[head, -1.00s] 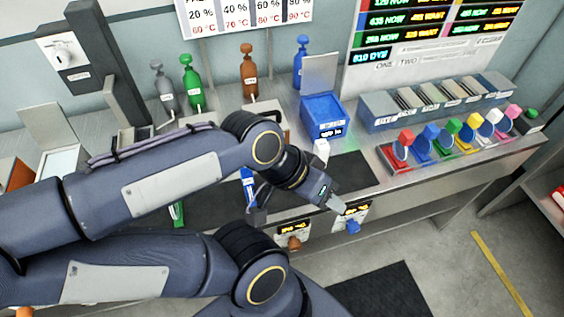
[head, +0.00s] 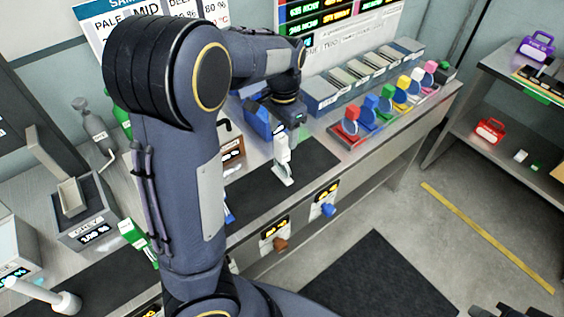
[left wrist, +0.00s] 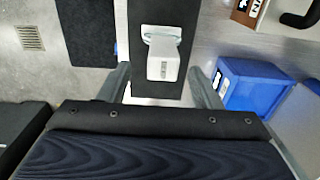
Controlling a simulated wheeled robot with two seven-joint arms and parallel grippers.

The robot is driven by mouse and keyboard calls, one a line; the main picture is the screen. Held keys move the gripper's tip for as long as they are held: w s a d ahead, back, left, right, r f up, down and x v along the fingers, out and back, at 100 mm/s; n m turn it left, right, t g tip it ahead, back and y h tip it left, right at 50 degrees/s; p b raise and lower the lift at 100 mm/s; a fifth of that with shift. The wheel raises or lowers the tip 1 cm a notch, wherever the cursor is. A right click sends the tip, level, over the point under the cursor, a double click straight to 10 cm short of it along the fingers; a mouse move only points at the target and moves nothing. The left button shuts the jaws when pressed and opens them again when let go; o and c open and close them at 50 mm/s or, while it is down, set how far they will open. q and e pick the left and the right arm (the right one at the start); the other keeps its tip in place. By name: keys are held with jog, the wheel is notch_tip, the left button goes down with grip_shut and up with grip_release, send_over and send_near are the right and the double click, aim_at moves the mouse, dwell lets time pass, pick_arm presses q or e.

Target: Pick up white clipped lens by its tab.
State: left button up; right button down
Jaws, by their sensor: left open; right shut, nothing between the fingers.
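The white clipped lens (head: 283,160) stands on the dark mat, with a white tab on top and a clear part low near the mat. In the left wrist view its white tab (left wrist: 162,62) is ahead of and between the fingers. My left gripper (left wrist: 159,74) is open, with one finger to each side of the tab; I see no contact. In the head view my left gripper (head: 290,122) is just above the tab, its fingers partly hidden. Dark parts of my right gripper (head: 500,309) show at the bottom right edge, cut off by the frame.
A blue bin (head: 258,118) stands close behind the left gripper; it also shows in the left wrist view (left wrist: 255,86). A rack of coloured clipped lenses (head: 348,135) is to the right. The dark mat (head: 255,195) is clear around the lens. My left arm hides the bench's middle.

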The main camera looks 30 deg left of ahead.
aim_at(282, 147)
pick_arm(q)
jog(key=f, duration=0.3)
jog(key=f+p, duration=0.1)
jog(key=f, duration=0.2)
jog(key=shift+w+a+f, duration=0.1)
jog(key=shift+a+f, duration=0.1)
jog(key=shift+f, duration=0.15)
jog(key=c, duration=1.2)
jog(key=shift+c, duration=0.2)
jog(key=shift+r, duration=0.2)
